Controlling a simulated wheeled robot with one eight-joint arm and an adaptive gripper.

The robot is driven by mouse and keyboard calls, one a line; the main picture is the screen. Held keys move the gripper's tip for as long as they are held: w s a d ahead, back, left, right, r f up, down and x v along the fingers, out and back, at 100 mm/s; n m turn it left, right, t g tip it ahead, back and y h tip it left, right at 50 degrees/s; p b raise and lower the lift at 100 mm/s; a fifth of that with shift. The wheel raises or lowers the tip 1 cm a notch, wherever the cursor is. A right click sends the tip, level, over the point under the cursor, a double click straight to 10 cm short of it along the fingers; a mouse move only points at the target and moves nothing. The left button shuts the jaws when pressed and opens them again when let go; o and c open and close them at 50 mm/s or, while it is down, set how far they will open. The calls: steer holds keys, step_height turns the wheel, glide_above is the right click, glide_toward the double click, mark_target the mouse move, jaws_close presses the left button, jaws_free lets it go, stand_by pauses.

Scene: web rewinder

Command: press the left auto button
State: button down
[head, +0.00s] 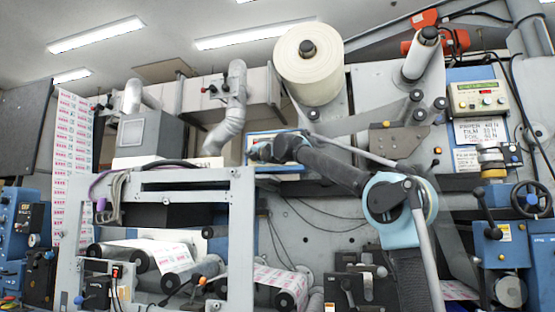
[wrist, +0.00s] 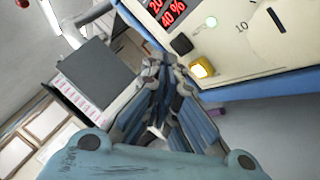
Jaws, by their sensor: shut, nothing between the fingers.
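My gripper (head: 262,152) is shut and empty, in front of a blue-edged control panel (head: 290,171) left of centre in the head view. The gripper and arm hide much of that panel. In the wrist view, the closed fingers (wrist: 166,68) point up the picture, with the cream panel (wrist: 255,62) at upper right. The yellow button appears just right of the fingertips. No auto label is readable, and contact cannot be told.
A red-digit display (wrist: 168,12) is beside the buttons. A grey pipe (head: 232,110) stands left of my gripper. A large white roll (head: 308,65) hangs above, and a grey machine frame (head: 240,235) is below. Another panel (head: 478,98) is at upper right.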

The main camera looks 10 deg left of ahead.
steer(key=shift+w, duration=0.7)
stand_by(1.2)
steer(key=shift+s, duration=0.1)
steer(key=shift+s+a, duration=0.1)
steer(key=shift+s, duration=0.65)
steer(key=s, duration=0.6)
steer(key=shift+a, duration=0.25)
stand_by(0.6)
